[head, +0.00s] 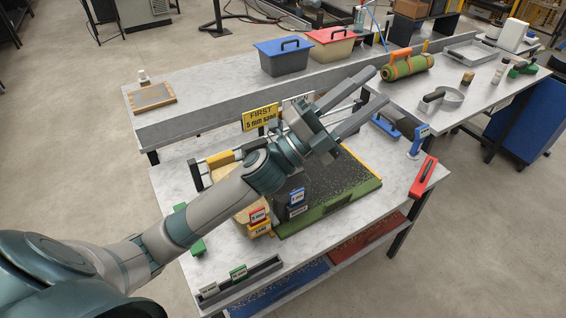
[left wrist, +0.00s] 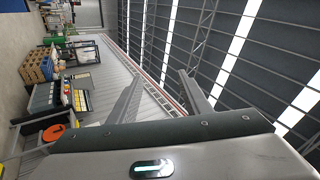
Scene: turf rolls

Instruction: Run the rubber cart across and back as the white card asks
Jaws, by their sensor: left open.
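My left gripper (head: 380,85) is open and empty, raised above the bench, its fingers pointing to the upper right. Its spread fingers also show in the left wrist view (left wrist: 161,74). A white card (head: 299,103) stands behind the gripper; its text is mostly hidden. A dark box (head: 284,192) with a blue tag (head: 297,196) and a small dark label below it, possibly the rubber cart, sits at the left part of a green-edged bed (head: 350,178) of dark granules. My arm partly covers both. A yellow cart-like piece (head: 260,230) with a red tag (head: 258,215) stands left of it.
A yellow sign (head: 260,118) reads "FIRST 5 mm sand". A red tool (head: 422,177) lies at the bench's right edge. Blue (head: 283,58) and red-lidded (head: 331,45) bins and a green turf roll (head: 407,67) are farther back. A dark tray (head: 240,284) lies at the front.

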